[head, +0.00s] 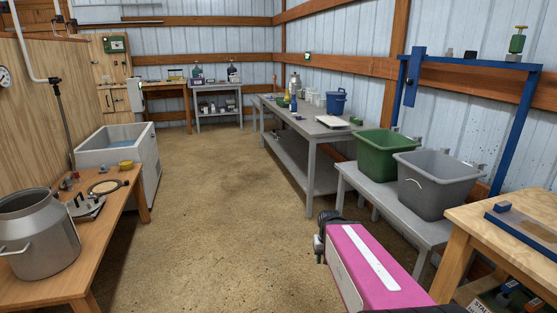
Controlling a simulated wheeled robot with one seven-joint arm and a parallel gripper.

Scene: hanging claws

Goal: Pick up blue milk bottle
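A small blue bottle (293,104) stands upright on the long grey table at the middle right, well away from me. It is small in the head view, and I cannot make out its details or confirm that it is a milk bottle. My pink arm comes in from the bottom of the view, with a dark end part (322,236) pointing up and left above the floor. That end is far short of the bottle. The fingers cannot be made out, so whether my gripper is open or shut does not show.
The grey table (312,128) also holds a yellow bottle (286,97), jars and a blue bucket (337,101). Green (385,155) and grey (437,183) tubs stand on a bench at right. A milk can (38,235) stands on the left bench. The middle floor (215,190) is clear.

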